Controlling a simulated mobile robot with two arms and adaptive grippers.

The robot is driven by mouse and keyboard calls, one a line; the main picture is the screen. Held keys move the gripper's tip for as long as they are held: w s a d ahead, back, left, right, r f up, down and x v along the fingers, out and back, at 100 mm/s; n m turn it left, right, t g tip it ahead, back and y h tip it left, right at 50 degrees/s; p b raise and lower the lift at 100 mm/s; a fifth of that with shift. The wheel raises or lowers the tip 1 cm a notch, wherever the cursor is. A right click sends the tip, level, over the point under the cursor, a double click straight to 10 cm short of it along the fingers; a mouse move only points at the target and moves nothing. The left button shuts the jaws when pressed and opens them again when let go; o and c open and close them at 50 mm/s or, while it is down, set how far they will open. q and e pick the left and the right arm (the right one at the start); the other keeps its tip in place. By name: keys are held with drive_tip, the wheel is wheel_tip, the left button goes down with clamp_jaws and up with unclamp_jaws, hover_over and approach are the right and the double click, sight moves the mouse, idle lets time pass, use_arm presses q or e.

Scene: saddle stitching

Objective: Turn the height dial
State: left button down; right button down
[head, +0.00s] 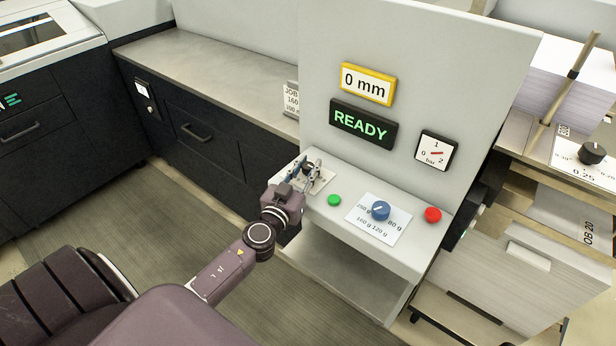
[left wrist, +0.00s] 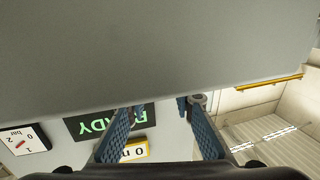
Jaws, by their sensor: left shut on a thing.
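My left gripper (head: 310,168) reaches over the left end of the light grey console ledge. It is shut on the height dial, which is mostly hidden by the fingers. A pale printed plate (head: 324,184) shows partly beneath the gripper. In the left wrist view the two blue fingers (left wrist: 162,132) stand apart, and the dial between them cannot be made out. The yellow-framed display (head: 367,84) reads 0 mm. Below it the dark display (head: 363,124) reads READY in green. My right gripper is not in view.
A pressure gauge (head: 436,150) is on the upright panel. Another dark knob (head: 592,153) is at far right. A grey counter (head: 205,70) lies behind left.

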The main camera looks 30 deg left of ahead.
use_arm(q)
drive_tip(key=m+h+b, duration=0.1)
drive_tip(key=m+h, duration=0.1)
drive_tip(key=shift+f+h+b, duration=0.25)
drive_tip(key=shift+h+b, duration=0.1)
drive_tip(key=shift+h, duration=0.05)
drive_tip(key=m+h+b, duration=0.1)
drive_tip(key=m+h, duration=0.1)
drive_tip(key=h, duration=0.1)
drive_tip(key=m+g+h+b, duration=0.1)
drive_tip(key=m+h, duration=0.1)
drive_tip(key=h, duration=0.2)
drive_tip(key=shift+a+r+b, duration=0.15)
drive_tip(key=shift+b, duration=0.25)
drive_tip(key=m+g+h+b, duration=0.1)
drive_tip(key=m+h+b, duration=0.1)
drive_tip(key=h, duration=0.1)
drive_tip(key=shift+m+g+b, duration=0.3)
drive_tip(key=shift+m+g, duration=0.1)
drive_tip(key=shift+m+g+h+b, duration=1)
drive_tip(key=shift+h+b, duration=0.35)
drive_tip(key=shift+h, duration=0.15)
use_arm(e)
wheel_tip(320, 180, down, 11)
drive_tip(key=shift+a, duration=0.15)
use_arm(q)
drive_tip(key=shift+r, duration=0.1)
drive_tip(key=c, duration=1.6)
unclamp_jaws()
